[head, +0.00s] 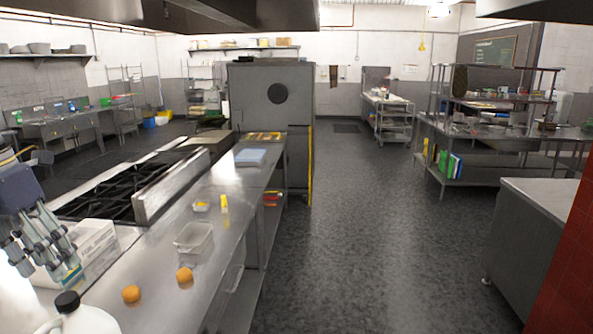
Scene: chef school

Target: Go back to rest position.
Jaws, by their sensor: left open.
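My left gripper (42,243) comes in from the left edge, above the near end of the steel counter (158,262). Its fingers are apart, and I see nothing held between them. They overlap a white box (95,244) in the picture; I cannot tell whether they touch it. My right gripper is not in view.
On the counter are two orange round items (131,293), a clear container (194,237), a small yellow-filled tub (201,205) and a yellow item (224,205). A white jug (84,318) stands close in front. A stove (125,190) adjoins. The floor (350,220) at right is clear.

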